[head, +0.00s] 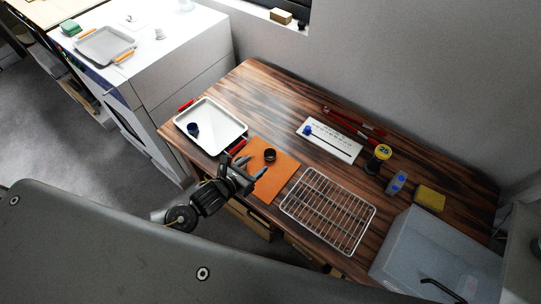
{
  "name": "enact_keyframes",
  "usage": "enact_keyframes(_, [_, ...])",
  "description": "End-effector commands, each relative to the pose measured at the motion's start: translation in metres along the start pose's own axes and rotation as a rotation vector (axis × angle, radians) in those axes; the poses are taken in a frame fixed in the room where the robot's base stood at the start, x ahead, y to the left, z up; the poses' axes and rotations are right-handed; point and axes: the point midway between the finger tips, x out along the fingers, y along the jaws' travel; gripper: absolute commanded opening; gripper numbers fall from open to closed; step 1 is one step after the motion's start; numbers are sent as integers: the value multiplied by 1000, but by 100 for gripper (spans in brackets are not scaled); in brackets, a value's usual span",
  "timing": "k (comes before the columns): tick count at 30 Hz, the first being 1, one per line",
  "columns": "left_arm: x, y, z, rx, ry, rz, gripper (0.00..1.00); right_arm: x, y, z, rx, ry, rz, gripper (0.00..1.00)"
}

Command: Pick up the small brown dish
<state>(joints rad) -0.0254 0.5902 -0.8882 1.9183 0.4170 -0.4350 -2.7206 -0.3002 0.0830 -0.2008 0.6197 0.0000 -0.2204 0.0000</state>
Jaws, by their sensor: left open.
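The small brown dish (270,155) is a dark round cup and stands on the orange mat (283,178), near its upper left part. My left gripper (254,167) is open at the left part of the mat, just to the lower left of the dish. Its fingers appear apart from the dish, with nothing between them. I cannot tell its height above the mat. My right gripper is not in view.
A white tray (225,127) with red handles holds a small dark blue cup (193,129). A wire rack (327,212) lies right of the mat. A white board (330,139), a yellow-labelled jar (381,155), a yellow sponge (430,198) and a grey box (420,250) also occupy the wooden table.

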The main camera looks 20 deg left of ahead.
Motion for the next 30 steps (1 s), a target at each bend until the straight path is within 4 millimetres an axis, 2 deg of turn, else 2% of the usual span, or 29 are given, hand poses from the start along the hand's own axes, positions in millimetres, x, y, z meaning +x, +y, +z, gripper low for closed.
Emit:
enact_keyframes(5, [3, 0, 1, 27, -7, -2, 52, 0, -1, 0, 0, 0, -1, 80])
enact_keyframes(15, [50, 0, 1, 23, -5, -1, 52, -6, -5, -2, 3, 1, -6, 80])
enact_keyframes(24, [60, 0, 0, 22, -4, -1, 52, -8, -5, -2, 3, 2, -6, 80])
enact_keyframes(30, [85, -2, -5, 22, -3, 0, 52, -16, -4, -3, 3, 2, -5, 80])
